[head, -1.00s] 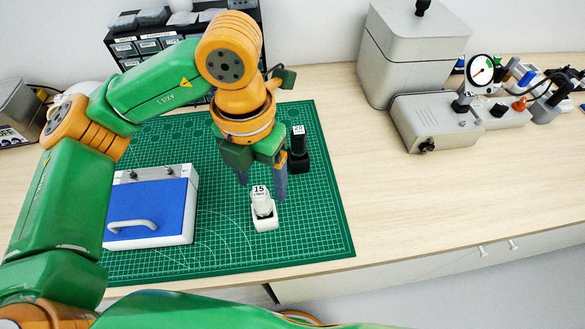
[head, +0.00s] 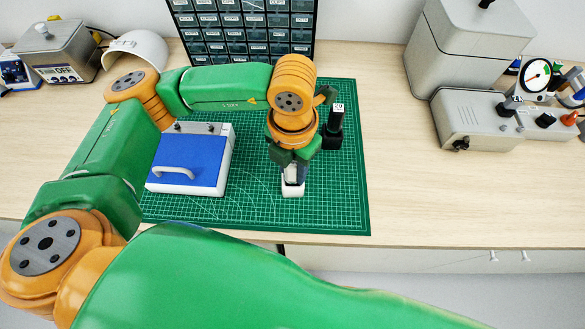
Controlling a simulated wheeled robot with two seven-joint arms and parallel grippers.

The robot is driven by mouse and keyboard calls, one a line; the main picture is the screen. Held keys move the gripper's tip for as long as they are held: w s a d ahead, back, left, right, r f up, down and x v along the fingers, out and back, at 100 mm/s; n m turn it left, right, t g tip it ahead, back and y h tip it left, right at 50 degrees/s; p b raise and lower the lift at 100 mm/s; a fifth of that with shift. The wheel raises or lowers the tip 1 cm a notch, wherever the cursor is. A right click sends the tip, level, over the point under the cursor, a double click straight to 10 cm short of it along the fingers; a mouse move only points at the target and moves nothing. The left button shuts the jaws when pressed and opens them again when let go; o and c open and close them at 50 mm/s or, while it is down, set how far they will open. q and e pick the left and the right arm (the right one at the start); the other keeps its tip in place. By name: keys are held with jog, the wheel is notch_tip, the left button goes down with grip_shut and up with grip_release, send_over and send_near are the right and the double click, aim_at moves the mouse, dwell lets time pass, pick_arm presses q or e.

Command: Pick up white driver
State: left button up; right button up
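The white driver (head: 291,175) stands in its small white holder (head: 293,190) on the green cutting mat. Its upper part is hidden behind my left gripper (head: 294,163). My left gripper points down, with its fingers around or just in front of the driver's top. I cannot tell whether the fingers are touching it or how far apart they are. My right gripper is not in view.
A black driver (head: 338,110) labelled 20 stands in a black holder (head: 331,137) just right of my gripper. A blue-lidded case (head: 188,160) lies to the left. Drawer cabinets (head: 240,30) stand behind.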

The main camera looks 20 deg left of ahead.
pick_arm(q)
grip_shut()
jog(key=shift+w+r, duration=0.1)
jog(key=shift+r, duration=0.4)
notch_tip(320, 180, up, 9)
jog(key=shift+d+r+b, duration=0.1)
jog(key=shift+b, duration=0.9)
jog(key=shift+o, duration=1)
grip_release()
grip_shut()
